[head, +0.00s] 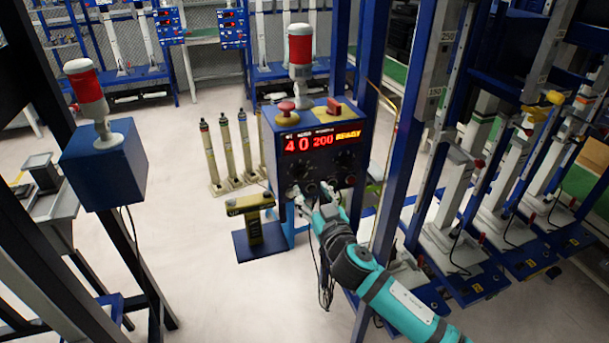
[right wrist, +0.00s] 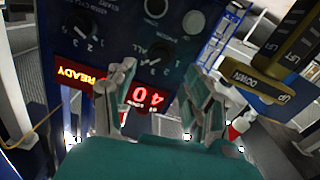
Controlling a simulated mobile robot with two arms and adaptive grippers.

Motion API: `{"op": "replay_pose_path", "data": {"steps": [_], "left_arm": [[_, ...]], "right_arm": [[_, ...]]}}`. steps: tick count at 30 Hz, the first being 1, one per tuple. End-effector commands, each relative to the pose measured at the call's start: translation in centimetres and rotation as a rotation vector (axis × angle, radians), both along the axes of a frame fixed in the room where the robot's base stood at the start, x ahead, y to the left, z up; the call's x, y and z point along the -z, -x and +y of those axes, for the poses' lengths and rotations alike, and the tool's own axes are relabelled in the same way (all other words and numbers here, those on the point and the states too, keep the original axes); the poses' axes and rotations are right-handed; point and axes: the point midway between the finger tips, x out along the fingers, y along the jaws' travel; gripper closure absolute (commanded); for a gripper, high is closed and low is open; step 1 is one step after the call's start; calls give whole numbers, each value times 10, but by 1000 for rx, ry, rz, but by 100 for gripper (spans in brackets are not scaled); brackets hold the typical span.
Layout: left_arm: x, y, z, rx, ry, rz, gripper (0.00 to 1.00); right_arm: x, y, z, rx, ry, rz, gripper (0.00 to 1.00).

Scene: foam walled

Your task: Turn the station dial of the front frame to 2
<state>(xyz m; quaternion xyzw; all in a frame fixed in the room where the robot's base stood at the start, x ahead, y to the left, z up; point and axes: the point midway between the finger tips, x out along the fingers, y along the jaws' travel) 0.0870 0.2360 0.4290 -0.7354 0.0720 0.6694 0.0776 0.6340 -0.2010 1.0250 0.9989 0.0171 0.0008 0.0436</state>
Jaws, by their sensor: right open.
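The control box (head: 319,150) of the front frame is blue, with a red lit display (head: 322,141) reading 40, 200 and READY. Its dark front carries two dials in the head view, a left one (head: 301,169) and a right one (head: 345,158). In the right wrist view the box appears upside down. A dial marked ALL and numbers (right wrist: 162,52) lies just beyond the fingertips; another numbered dial (right wrist: 84,24) is to its left. My right gripper (head: 312,192) is open and empty before the lower left of the panel. My left gripper is out of view.
A yellow and black fixture (head: 251,218) stands left of my right gripper. Blue posts (head: 405,120) rise close on the right. Bare floor (head: 200,270) lies to the front left.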

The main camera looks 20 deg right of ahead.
Motion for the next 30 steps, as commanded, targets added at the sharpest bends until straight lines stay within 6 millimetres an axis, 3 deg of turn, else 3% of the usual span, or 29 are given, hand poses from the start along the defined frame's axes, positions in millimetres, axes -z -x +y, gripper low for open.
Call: {"op": "replay_pose_path", "data": {"steps": [3, 9, 22, 30], "left_arm": [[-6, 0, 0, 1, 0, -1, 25], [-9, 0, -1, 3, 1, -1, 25], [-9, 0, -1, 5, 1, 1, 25], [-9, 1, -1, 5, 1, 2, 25]], "right_arm": [[-3, -25, 1, 1, 2, -2, 48], [-1, -52, 2, 0, 0, -1, 48], [0, -61, 2, 0, 0, 0, 48], [0, -61, 2, 0, 0, 0, 82]]}}
